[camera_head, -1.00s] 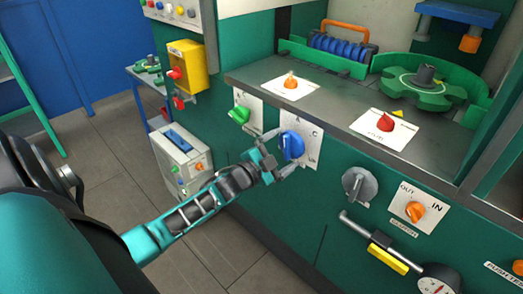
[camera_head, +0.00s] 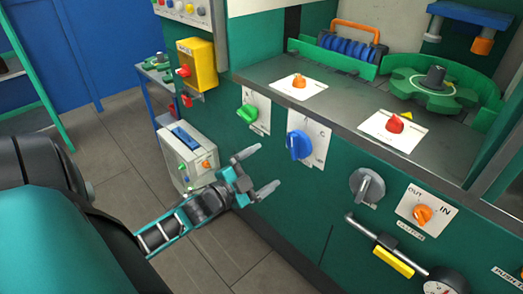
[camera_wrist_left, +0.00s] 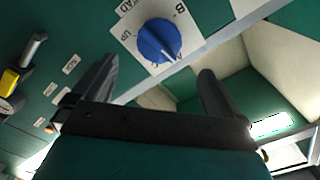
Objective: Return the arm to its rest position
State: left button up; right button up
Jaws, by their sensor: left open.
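My left gripper (camera_head: 257,172) is open and empty in the head view, in front of the green machine panel. It is below and to the left of a blue knob (camera_head: 299,145) on a white plate, and apart from it. In the left wrist view the blue knob (camera_wrist_left: 159,41) shows beyond the two spread fingers (camera_wrist_left: 155,90), with nothing between them. My left arm comes in from the left with its teal and dark links. My right gripper is not in view.
A green knob (camera_head: 247,112), a grey knob (camera_head: 367,186) and an orange IN/OUT knob (camera_head: 422,214) stick out of the panel. A yellow-gripped handle (camera_head: 393,262) is lower right. A white box (camera_head: 187,155) stands left of the gripper. Floor (camera_head: 125,185) is open at the left.

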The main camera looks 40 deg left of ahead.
pick_arm(q)
jog(key=s+d+f+n+g, duration=0.3)
jog(key=s+d+f+n, duration=0.1)
jog(key=d+f, duration=0.3)
jog(key=shift+s+d+f+y, duration=0.35)
jog(key=shift+s+d, duration=0.25)
jog(key=shift+d, duration=0.2)
jog(key=s+d+f+n+g, duration=0.1)
jog(key=s+d, duration=0.1)
jog(key=d, duration=0.1)
jog(key=s+d+f+n+g+h, duration=0.1)
jog(key=s+d+f, duration=0.1)
jog(key=s+d, duration=0.1)
jog(key=s+d+f+n+g, duration=0.1)
jog(key=s+d+n+g, duration=0.1)
jog(key=d, duration=0.2)
jog(key=shift+s+d+f, duration=0.15)
jog(key=shift+d+f, duration=0.05)
jog(key=shift+f, duration=0.15)
jog(key=shift+c, duration=0.3)
